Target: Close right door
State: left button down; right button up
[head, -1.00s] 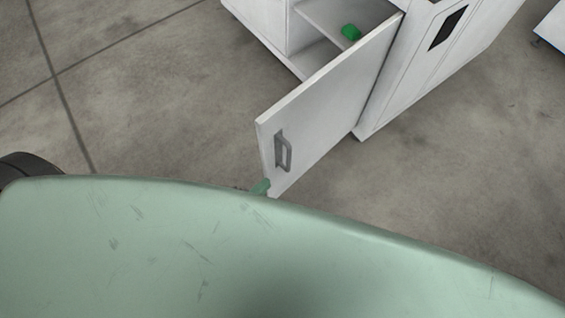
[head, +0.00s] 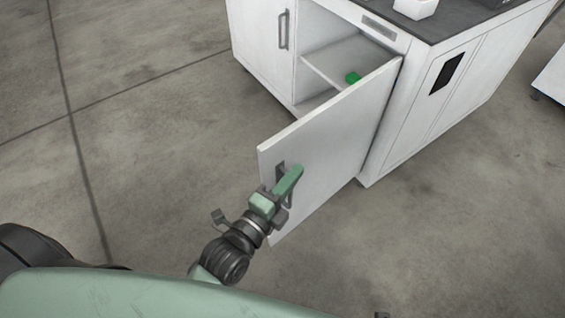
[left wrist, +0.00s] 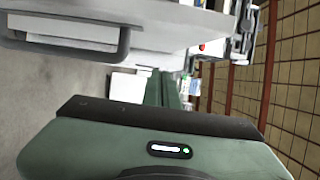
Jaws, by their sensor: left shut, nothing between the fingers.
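The right door (head: 335,140) of the white cabinet is a white panel standing wide open toward me in the head view. Its grey bar handle (head: 281,172) is near the free edge, partly covered by my left gripper. My left gripper (head: 296,172) is shut and empty, its green fingers in front of the door face at the handle. I cannot tell whether they touch it. In the left wrist view, the shut green fingers (left wrist: 170,88) point away, and a grey handle (left wrist: 124,44) on a white panel is close at upper left. My right gripper is not in view.
The closed left door (head: 262,45) has its own handle. Inside the open compartment are a shelf (head: 330,62) and a green object (head: 353,78). A white item (head: 415,8) stands on the dark countertop (head: 450,20). Bare concrete floor lies around the door.

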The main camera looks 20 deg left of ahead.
aim_at(282, 163)
pick_arm(q)
jog(key=shift+w+a, duration=0.65)
jog(key=shift+a, duration=0.2)
jog(key=shift+w+a, duration=0.65)
jog(key=shift+a, duration=0.15)
